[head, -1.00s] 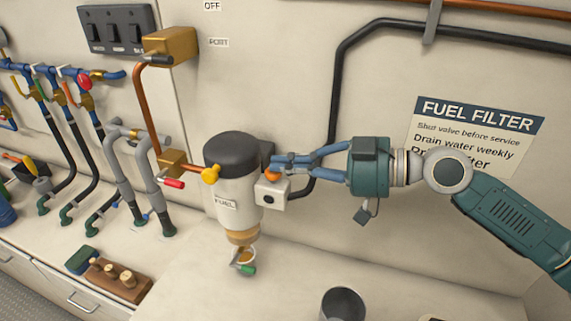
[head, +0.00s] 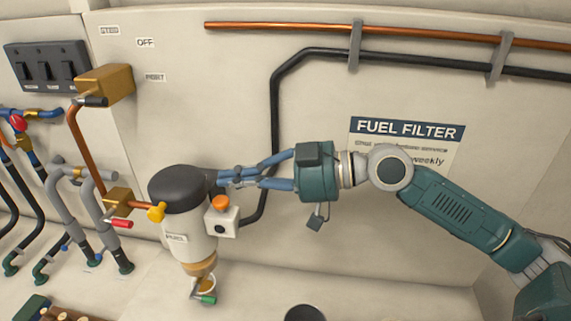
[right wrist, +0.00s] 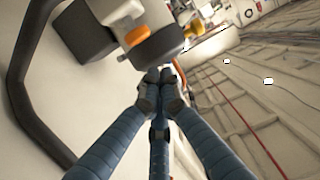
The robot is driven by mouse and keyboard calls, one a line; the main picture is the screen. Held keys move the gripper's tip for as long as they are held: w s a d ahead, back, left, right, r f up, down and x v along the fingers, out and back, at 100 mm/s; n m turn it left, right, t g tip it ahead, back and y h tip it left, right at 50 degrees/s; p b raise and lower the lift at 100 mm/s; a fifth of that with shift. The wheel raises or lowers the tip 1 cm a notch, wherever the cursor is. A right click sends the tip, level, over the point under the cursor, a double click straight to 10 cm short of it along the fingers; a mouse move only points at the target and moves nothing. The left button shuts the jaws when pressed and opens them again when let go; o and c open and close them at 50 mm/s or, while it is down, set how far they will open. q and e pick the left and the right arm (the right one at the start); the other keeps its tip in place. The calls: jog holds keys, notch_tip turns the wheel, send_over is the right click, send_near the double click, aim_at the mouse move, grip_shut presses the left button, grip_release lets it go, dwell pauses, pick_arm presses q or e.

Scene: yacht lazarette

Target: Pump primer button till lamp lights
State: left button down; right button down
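The orange primer button (head: 220,202) sits on top of a small white box (head: 217,228) at the right side of the fuel filter (head: 198,232). The filter has a dark cap (head: 178,184). A round dark spot (head: 223,222) on the box's front shows no light; it may be the lamp. My right gripper (head: 218,178) is shut and empty, its tips just above the button and apart from it, close to the cap. In the right wrist view, the gripper's fingers (right wrist: 160,78) meet just below the cap, and the button (right wrist: 135,36) shows beyond them. My left gripper is out of view.
A yellow knob (head: 156,213) and red-handled valve (head: 121,223) stand left of the filter. A green-handled drain (head: 206,299) hangs below it. A black pipe (head: 276,110) runs along the wall behind. A dark cup (head: 304,313) stands on the counter.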

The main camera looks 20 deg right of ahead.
jog(key=b+v, duration=0.6)
jog(key=v, duration=0.3)
jog(key=shift+b, duration=0.35)
jog(key=shift+s+d+f, duration=0.1)
jog(key=shift+d+f, duration=0.05)
dwell(0.8)
